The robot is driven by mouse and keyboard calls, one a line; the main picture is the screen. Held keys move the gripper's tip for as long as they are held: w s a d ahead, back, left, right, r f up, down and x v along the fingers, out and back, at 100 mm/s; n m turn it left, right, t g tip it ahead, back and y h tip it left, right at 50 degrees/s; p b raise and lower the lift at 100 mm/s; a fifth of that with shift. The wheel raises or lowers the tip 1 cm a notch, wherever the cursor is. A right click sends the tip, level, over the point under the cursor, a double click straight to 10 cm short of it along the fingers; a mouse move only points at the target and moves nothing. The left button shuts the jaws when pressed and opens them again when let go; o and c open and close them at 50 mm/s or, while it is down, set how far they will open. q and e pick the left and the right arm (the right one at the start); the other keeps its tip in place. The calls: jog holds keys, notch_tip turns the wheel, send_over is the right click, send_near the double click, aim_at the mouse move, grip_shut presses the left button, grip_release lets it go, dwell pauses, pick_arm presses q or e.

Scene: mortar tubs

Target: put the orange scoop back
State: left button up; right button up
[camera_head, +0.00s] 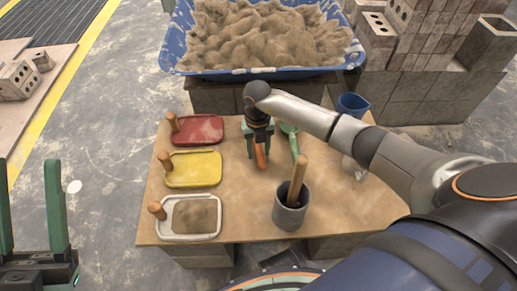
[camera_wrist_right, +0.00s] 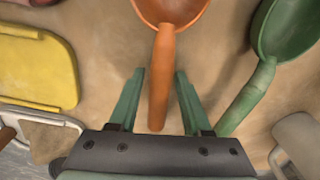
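The orange scoop lies on the table; its handle (camera_head: 261,157) shows below my right gripper (camera_head: 258,157) in the head view, and its bowl is hidden there. In the right wrist view, the orange scoop (camera_wrist_right: 161,70) points its bowl away at the top. My right gripper (camera_wrist_right: 158,76) is open, with one green finger on each side of the handle and gaps on both sides. My left gripper (camera_head: 32,210) is open and empty at the lower left, away from the table.
A green scoop (camera_wrist_right: 248,98) lies close right of the orange one. A grey pot (camera_head: 288,214) holds a wooden handle. Red (camera_head: 196,130), yellow (camera_head: 193,170) and white (camera_head: 167,229) trays line the table's left side. A blue sand tub (camera_head: 178,58) stands behind; a blue jug (camera_head: 352,105) is at right.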

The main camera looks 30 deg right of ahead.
jog(key=shift+o, duration=1)
